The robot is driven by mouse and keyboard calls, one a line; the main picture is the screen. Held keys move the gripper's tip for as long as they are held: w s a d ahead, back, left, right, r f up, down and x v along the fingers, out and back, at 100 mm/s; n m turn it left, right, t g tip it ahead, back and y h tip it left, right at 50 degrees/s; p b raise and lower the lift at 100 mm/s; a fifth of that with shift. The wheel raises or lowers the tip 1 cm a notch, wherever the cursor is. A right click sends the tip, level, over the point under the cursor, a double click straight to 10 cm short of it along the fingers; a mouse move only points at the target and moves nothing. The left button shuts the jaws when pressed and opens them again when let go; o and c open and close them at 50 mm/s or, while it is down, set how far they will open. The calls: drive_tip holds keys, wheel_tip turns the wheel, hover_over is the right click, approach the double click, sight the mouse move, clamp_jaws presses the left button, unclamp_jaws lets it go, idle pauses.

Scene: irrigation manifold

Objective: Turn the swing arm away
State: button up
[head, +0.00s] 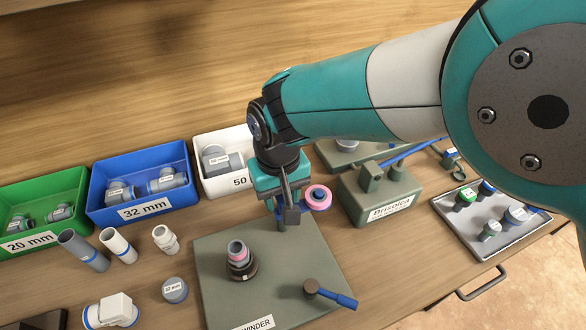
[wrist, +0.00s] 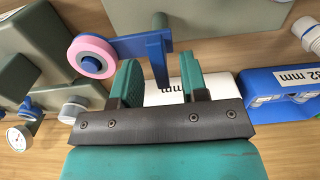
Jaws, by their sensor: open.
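The swing arm is blue and carries a pink tape roll (head: 318,197). In the wrist view the swing arm (wrist: 130,46) runs right from the pink roll (wrist: 92,55) to a blue upright piece (wrist: 157,58). My gripper (wrist: 162,78) is open, with one green finger on each side of that upright piece. Whether either finger touches it I cannot tell. In the head view my gripper (head: 287,212) points down at the back edge of the grey-green winder plate (head: 215,290) and hides much of the swing arm. A fitting with a pink band (head: 237,252) stands upright on the plate.
A crank with a blue handle (head: 330,294) sits at the plate's front right. Green (head: 42,205), blue (head: 138,183) and white (head: 218,160) bins stand behind. A green-grey block (head: 378,200) and a fittings tray (head: 488,215) are to the right.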

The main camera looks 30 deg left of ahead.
wheel_tip(320, 180, up, 17)
drive_tip(key=b, duration=0.2)
drive_tip(key=shift+r+b, duration=0.2)
drive_tip(key=shift+b, duration=0.15)
drive_tip(key=w+d+r+m+y, duration=0.1)
drive_tip(key=w+d+r, duration=0.1)
drive_tip(key=d, duration=0.8)
drive_tip(key=w+d+r, duration=0.2)
drive_tip(key=w+d, duration=0.1)
drive_tip(key=d, duration=0.8)
drive_tip(key=s+d+f+m+y, duration=0.2)
drive_tip(key=s+d+f+y, duration=0.1)
drive_tip(key=s+d, duration=0.9)
drive_tip(key=d+f, duration=0.1)
drive_tip(key=d, duration=0.1)
drive_tip(key=shift+s+d, duration=0.2)
drive_tip(key=shift+d, duration=0.15)
drive_tip(key=shift+f, duration=0.1)
